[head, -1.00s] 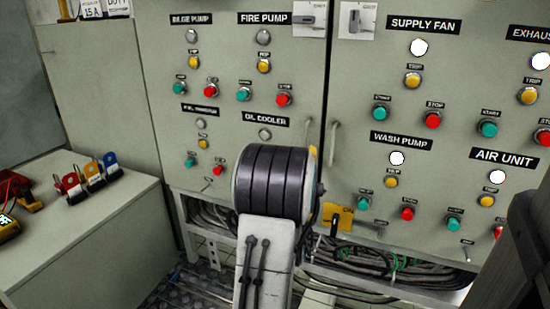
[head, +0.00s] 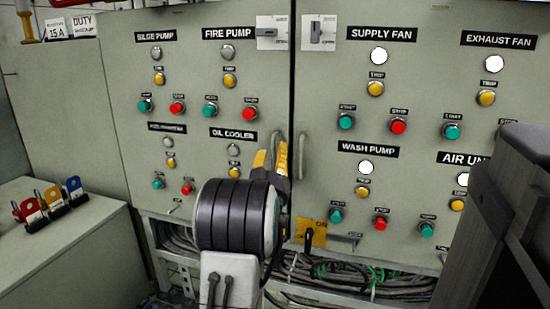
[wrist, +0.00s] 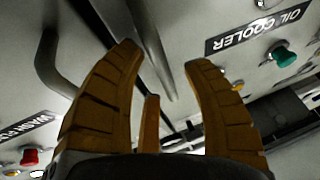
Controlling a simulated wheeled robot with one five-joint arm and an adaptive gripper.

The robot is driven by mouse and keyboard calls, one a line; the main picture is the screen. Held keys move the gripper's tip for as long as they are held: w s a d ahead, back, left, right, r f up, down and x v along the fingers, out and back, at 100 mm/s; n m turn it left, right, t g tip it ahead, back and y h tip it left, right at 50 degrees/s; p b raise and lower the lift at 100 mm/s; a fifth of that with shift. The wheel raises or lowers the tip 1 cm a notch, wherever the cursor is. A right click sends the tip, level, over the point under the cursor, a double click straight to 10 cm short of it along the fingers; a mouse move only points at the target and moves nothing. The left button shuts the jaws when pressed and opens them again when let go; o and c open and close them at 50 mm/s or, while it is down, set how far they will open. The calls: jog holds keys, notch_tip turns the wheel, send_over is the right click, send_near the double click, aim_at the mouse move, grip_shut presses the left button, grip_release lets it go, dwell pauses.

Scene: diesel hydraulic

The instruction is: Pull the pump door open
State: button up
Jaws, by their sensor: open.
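The pump door (head: 205,110) is the left grey cabinet door, with the bilge pump, fire pump and oil cooler labels. It looks shut. Its upright bar handle (head: 276,140) is at its right edge, partly hidden by my gripper. My gripper (head: 270,160) is open, with yellow fingertips in front of this handle. In the wrist view, my gripper (wrist: 165,58) has a grey bar, which looks like the pump door handle (wrist: 150,40), between its spread fingers. I cannot tell whether they touch.
The right cabinet door (head: 410,100) has its own handle (head: 302,160) close to the right of my gripper. A yellow tag with a black switch (head: 310,236) is below. Cables run under the cabinet. A side bench (head: 75,240) with coloured padlock-like items (head: 52,200) stands at left.

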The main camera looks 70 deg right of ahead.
jog(key=shift+d+r, duration=0.1)
jog(key=shift+d, duration=0.1)
jog(key=shift+c, duration=0.4)
grip_shut()
